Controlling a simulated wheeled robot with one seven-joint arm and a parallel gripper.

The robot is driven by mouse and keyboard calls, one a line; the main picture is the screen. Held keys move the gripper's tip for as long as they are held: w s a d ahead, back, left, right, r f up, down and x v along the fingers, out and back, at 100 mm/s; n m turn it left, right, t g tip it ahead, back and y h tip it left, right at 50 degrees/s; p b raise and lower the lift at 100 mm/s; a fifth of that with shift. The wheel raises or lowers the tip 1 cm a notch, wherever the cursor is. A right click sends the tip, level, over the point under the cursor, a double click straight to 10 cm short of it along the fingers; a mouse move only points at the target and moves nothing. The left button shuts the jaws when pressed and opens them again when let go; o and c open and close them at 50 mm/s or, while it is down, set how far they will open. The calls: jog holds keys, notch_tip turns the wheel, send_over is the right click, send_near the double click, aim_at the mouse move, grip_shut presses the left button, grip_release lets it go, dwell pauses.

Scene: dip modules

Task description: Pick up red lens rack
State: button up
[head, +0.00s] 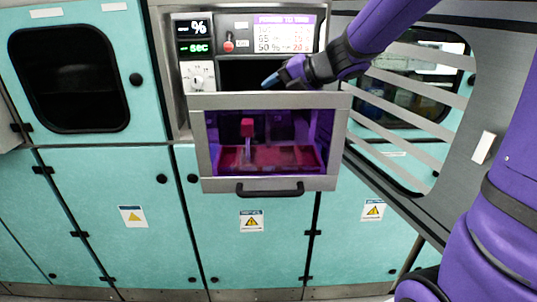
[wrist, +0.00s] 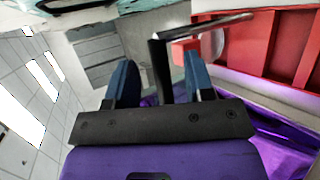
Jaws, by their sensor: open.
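The red lens rack (head: 270,157) sits low behind the clear window of a grey-framed front, with a red block on an upright post at its left. In the wrist view the red rack (wrist: 262,45) is at the upper right, with its compartments showing. My gripper (head: 272,80) is above the framed front, by the dark opening of the machine. In the wrist view my gripper (wrist: 159,65) is open, its blue fingers apart. A dark bent bar (wrist: 157,70) shows between the fingers; I cannot tell whether they touch it.
The grey framed front (head: 197,150) has a black handle (head: 270,190). A control panel (head: 285,33) is above it. Teal cabinets (head: 100,200) surround the machine. A slatted grey panel (head: 425,90) stands at the right, near my arm.

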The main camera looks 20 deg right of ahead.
jog(key=shift+w+a+f, duration=0.2)
jog(key=shift+w+a, duration=0.1)
grip_shut()
jog(key=shift+r, duration=0.15)
